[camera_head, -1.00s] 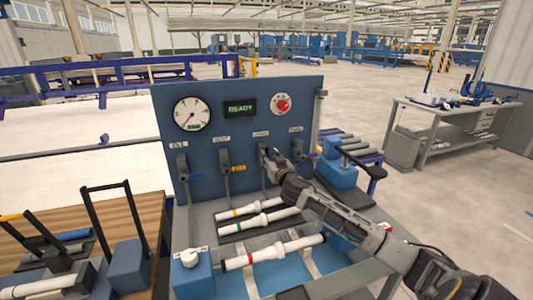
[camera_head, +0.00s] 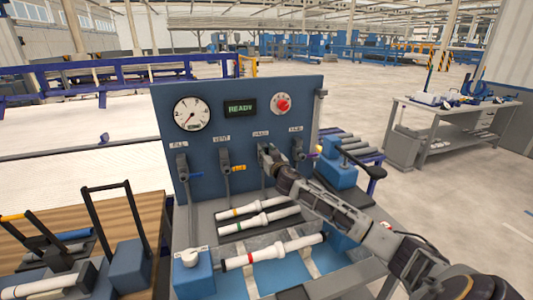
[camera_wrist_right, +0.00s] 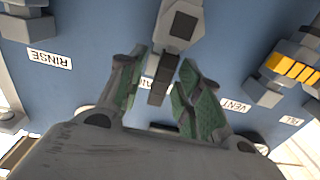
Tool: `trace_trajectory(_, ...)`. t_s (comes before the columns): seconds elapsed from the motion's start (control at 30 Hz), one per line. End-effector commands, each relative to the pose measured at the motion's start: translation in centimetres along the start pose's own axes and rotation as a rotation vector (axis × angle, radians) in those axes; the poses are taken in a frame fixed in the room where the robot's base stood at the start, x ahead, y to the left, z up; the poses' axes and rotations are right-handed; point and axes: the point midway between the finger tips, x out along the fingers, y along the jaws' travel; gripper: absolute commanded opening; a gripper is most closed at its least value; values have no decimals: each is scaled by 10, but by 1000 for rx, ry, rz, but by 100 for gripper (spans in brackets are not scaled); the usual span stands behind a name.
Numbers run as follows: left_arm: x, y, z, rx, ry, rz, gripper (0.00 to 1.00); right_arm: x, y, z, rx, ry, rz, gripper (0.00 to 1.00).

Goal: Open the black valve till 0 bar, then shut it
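In the right wrist view a black handle (camera_wrist_right: 160,80) hangs from a grey body (camera_wrist_right: 180,20) between the green-padded fingers of my right gripper (camera_wrist_right: 163,60). The fingers are apart, with a visible gap to the handle. The label behind is partly hidden. A round gauge (camera_head: 191,114) has a needle pointing down-left; its value is too small to read. My left gripper is not in view.
The fill valve (camera_head: 182,166) and vent valve (camera_head: 226,160), with a yellow tag, stand left; the rinse valve (camera_head: 298,150) stands close right. A display (camera_head: 240,108) reads READY beside a red knob (camera_head: 283,104).

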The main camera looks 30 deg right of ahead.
Motion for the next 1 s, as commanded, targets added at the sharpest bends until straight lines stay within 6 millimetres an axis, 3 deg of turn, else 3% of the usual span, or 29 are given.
trace_trajectory(0.17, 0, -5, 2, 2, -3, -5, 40, 0, 0, 0, 0, 0, 0, 35)
trace_trajectory(0.47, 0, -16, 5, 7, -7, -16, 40, 0, 0, 0, 0, 0, 0, 0)
trace_trajectory(0.77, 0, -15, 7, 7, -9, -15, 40, 0, 0, 0, 1, 0, 0, 0)
trace_trajectory(1.0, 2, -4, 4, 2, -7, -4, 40, 0, 1, 0, 22, 0, 0, 0)
